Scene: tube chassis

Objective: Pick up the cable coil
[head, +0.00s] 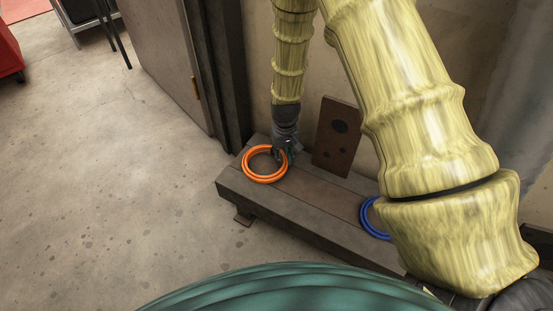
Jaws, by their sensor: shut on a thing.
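An orange cable coil (246,174) lies at the left end of a low dark bench (285,207) in the head view. It looks flat, or nearly so; I cannot tell whether it is lifted off the bench. My gripper (284,154) points down at the coil's right side and is shut on that part of the ring. The fingers hide a little of the coil there. A blue cable coil (368,219) lies further right on the bench, partly hidden behind my arm.
A brown board with holes (336,137) leans on the wall just right of my gripper. A dark door and frame (178,65) stand behind the bench's left end. Open concrete floor (110,165) lies to the left. A red object (9,50) is at the far left.

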